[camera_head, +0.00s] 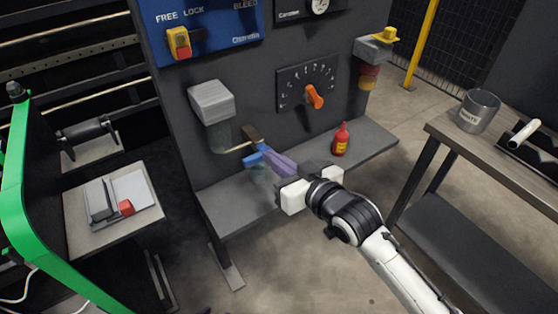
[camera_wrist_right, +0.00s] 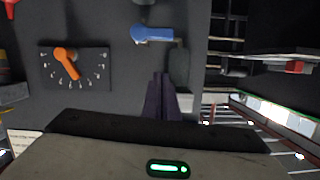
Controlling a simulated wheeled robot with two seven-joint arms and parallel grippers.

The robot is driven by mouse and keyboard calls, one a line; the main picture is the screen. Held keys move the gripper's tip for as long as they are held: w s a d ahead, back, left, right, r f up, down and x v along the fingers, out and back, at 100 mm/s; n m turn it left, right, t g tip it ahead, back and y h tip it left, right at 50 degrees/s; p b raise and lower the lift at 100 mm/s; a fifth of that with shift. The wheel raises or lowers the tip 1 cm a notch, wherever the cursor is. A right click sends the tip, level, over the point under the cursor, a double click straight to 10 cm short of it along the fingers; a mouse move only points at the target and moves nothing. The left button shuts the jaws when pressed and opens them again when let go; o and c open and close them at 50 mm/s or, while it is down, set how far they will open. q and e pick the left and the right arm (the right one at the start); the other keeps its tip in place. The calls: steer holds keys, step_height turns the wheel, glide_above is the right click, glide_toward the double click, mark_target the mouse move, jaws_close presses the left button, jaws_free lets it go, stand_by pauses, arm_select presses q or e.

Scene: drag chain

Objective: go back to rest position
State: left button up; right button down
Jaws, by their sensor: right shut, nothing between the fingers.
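My right gripper (camera_head: 268,153) reaches in from the lower right in the head view, in front of the grey panel (camera_head: 245,95). Its purple fingers are together and empty. In the wrist view the closed fingers (camera_wrist_right: 161,76) point at the panel, just below a blue lever handle (camera_wrist_right: 153,35), with a gap showing between them in that picture. The blue handle (camera_head: 253,159) also shows by the fingertips in the head view, partly hidden by them. My left gripper is not in view.
An orange knob (camera_head: 314,97) sits on a dial plate right of the fingers. A red bottle (camera_head: 341,140) stands on the panel's shelf (camera_head: 235,205). A table with a metal cup (camera_head: 479,111) stands at right. A green frame (camera_head: 18,185) and small table (camera_head: 145,190) are left.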

steer(key=shift+v, duration=0.9)
steer(key=s+d+f+m+g+h, duration=0.1)
steer(key=s+d+f+m+h, duration=0.1)
steer(key=s+d+f, duration=0.8)
steer(key=s+d+f+m+g+h, duration=0.2)
steer(key=s+d+f+h, duration=0.3)
steer(key=s+d+f, duration=0.5)
steer(key=s+f, duration=0.5)
steer(key=f, duration=0.1)
steer(key=shift+s+f+m, duration=0.15)
steer(key=shift+s+m, duration=0.05)
steer(key=shift+m, duration=0.1)
